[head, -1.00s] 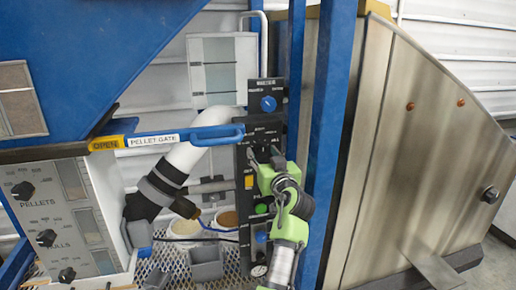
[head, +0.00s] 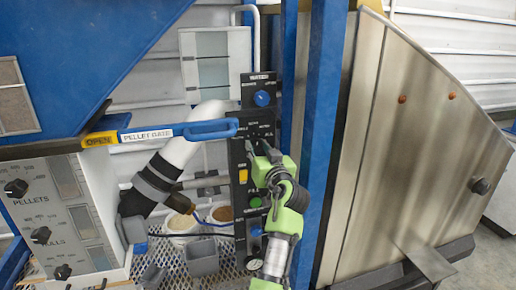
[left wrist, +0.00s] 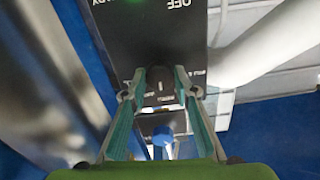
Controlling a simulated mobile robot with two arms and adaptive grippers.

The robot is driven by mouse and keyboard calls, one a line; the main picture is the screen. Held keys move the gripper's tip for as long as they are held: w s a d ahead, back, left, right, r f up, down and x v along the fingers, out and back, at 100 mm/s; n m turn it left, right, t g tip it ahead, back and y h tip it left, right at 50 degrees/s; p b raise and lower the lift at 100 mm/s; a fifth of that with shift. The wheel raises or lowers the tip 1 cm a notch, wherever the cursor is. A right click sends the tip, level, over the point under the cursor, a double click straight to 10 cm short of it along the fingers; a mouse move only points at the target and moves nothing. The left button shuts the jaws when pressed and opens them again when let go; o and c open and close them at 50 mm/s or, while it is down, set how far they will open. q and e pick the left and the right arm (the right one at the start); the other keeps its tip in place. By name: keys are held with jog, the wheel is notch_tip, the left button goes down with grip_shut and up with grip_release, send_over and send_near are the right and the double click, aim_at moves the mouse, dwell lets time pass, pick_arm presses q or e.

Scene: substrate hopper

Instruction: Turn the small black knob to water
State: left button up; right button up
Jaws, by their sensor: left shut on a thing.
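My left gripper (head: 262,150) is at the tall black control panel (head: 263,122), just below the printed labels around the small knob. In the left wrist view, the small black knob (left wrist: 158,84) sits between the two fingertips of my left gripper (left wrist: 160,76), which are closed on its sides. A pale pointer mark shows on the knob. The labels around it are too small to read surely. In the head view the fingers largely hide the knob. My right gripper is not in view.
A blue knob (head: 262,98) is above on the same panel, with a yellow switch (head: 243,176) and green button (head: 255,201) lower down. The blue pellet gate handle (head: 208,130) is close on the left. A blue post (head: 322,130) stands close on the right.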

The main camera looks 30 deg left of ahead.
pick_arm(q)
jog(key=m+p, duration=0.1)
jog(key=m, duration=0.5)
jog(key=shift+r+m, duration=0.1)
jog(key=shift+m, duration=0.3)
dwell(0.4)
jog(key=o, duration=0.8)
jog(key=shift+o, duration=1.4)
jog(key=shift+w+a, duration=0.1)
jog(key=shift+a, duration=0.05)
notch_tip(320, 180, up, 10)
jog(key=shift+f, duration=0.15)
